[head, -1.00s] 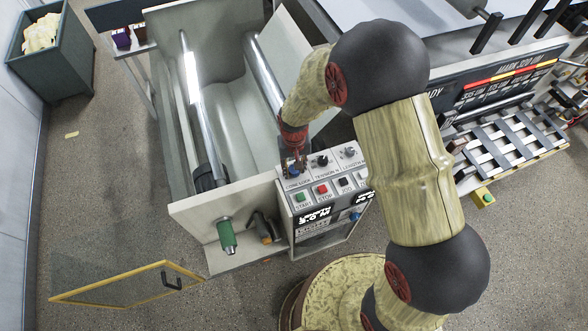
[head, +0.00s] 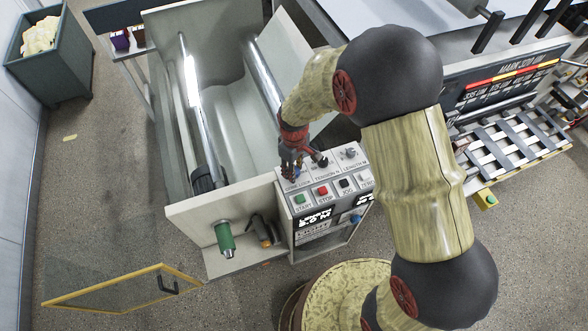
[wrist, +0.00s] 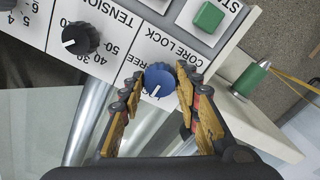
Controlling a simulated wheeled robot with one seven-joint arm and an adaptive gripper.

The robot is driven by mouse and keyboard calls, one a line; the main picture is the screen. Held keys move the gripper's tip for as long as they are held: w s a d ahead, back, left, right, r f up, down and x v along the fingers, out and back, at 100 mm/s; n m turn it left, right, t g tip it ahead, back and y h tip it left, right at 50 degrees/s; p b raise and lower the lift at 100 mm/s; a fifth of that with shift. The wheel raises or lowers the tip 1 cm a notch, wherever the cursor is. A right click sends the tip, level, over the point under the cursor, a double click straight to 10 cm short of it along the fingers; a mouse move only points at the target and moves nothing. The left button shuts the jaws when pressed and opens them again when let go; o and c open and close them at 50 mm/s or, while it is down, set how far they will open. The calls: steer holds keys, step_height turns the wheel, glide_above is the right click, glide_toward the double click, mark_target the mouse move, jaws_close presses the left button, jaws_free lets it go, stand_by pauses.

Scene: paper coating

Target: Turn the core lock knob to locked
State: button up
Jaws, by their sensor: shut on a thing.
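The core lock knob is a blue ribbed dial (wrist: 160,79) on the grey control panel, under the CORE LOCK label. In the wrist view its white pointer mark faces the bottom of the picture, slightly left. My gripper (wrist: 158,80) is shut on the knob, one finger on each side. In the head view my gripper (head: 291,168) comes down on the panel's upper left corner, and the knob is mostly hidden by the fingers.
The black tension knob (wrist: 80,38) is beside the core lock knob. The green start button (head: 300,199) and red stop button (head: 322,191) lie just below. A green-ended shaft (head: 225,238) projects from the machine's side plate. An open yellow-framed guard (head: 125,290) stands lower left.

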stand_by(0.4)
steer(key=o, duration=1.1)
steer(key=shift+o, duration=0.3)
steer(key=shift+r, duration=0.1)
step_height(320, 180, up, 12)
stand_by(0.3)
